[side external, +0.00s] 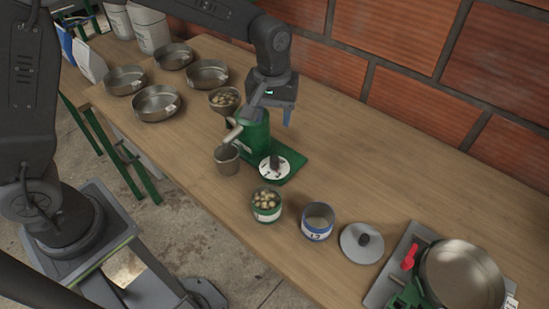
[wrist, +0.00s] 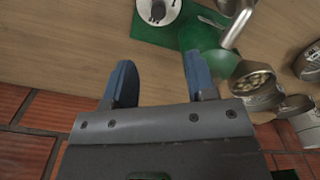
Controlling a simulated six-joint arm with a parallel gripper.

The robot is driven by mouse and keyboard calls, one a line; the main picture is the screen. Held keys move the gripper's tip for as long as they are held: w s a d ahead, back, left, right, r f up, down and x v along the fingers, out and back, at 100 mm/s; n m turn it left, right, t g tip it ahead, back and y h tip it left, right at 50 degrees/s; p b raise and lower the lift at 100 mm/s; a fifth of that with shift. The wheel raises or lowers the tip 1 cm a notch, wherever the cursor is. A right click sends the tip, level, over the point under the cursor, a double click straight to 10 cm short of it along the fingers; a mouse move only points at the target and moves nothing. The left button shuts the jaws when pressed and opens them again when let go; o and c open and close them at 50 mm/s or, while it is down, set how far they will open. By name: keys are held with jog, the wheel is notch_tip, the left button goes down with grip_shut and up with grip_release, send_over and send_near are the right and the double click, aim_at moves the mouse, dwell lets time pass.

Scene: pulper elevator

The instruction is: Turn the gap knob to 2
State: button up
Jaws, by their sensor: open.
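The gap knob (side external: 275,163) is a dark grip on a white round dial with dark marks, at the front of the green pulper (side external: 254,138). In the wrist view the knob (wrist: 157,10) is at the top edge, partly cut off. The dial's numbers are too small to read. My gripper (side external: 275,114) is above and behind the pulper, apart from the knob. In the wrist view its two blue fingers (wrist: 160,66) are spread with nothing between them, and the knob lies beyond their tips.
A green-banded can (side external: 266,205), a blue-banded can (side external: 318,221) and a grey lid (side external: 362,243) stand in front. Several metal pans (side external: 157,103) are at left.

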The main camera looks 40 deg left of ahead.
aim_at(274, 158)
notch_tip(274, 158, down, 14)
jog(key=shift+w+d+f, duration=0.1)
jog(key=shift+w+f, duration=0.05)
jog(key=shift+f, duration=0.05)
dwell(0.4)
jog(key=c, duration=0.9)
